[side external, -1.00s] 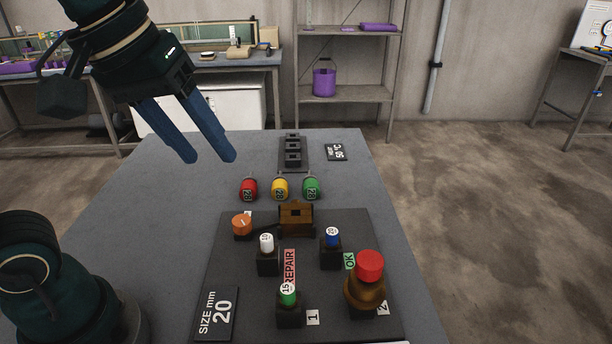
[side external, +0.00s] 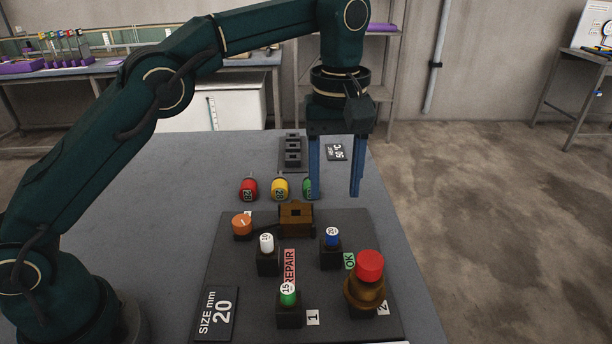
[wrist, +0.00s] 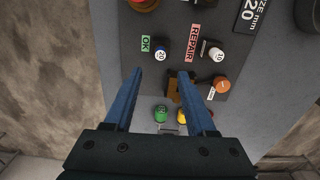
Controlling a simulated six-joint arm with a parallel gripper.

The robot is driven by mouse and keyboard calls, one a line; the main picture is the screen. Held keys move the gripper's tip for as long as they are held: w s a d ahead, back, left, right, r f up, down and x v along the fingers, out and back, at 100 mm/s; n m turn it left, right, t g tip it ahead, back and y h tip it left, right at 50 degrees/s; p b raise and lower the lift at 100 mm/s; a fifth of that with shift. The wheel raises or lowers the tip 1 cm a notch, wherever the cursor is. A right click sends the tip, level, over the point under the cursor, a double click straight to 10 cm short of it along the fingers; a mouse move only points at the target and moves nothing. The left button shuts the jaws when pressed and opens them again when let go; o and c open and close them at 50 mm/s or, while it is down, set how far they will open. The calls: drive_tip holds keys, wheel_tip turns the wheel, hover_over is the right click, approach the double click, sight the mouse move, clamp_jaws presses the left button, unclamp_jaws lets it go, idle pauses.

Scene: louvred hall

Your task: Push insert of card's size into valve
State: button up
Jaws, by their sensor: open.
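The size card (side external: 217,313) reads "SIZE mm 20". The blue-topped insert (side external: 332,238) stands upright in a black holder; its top reads 20 in the wrist view (wrist: 161,53). A white insert (side external: 267,243) marked 10 and a green insert (side external: 288,295) marked 15 stand in other holders. A brass block (side external: 297,216) sits at the board's back; a red-capped brass body (side external: 366,286) stands front right. I cannot tell which is the valve. My gripper (side external: 334,196) is open and empty, pointing down above and behind the blue insert, not touching it.
An orange knob (side external: 242,225) is left of the brass block. A black slotted rack (side external: 293,152) is farther back.

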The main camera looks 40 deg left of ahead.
sight(332, 231)
drive_tip(key=shift+s+d+f, duration=0.1)
drive_tip(key=shift+f, duration=5.15)
drive_tip(key=shift+c, duration=0.3)
clamp_jaws()
drive_tip(key=shift+o, duration=0.3)
unclamp_jaws()
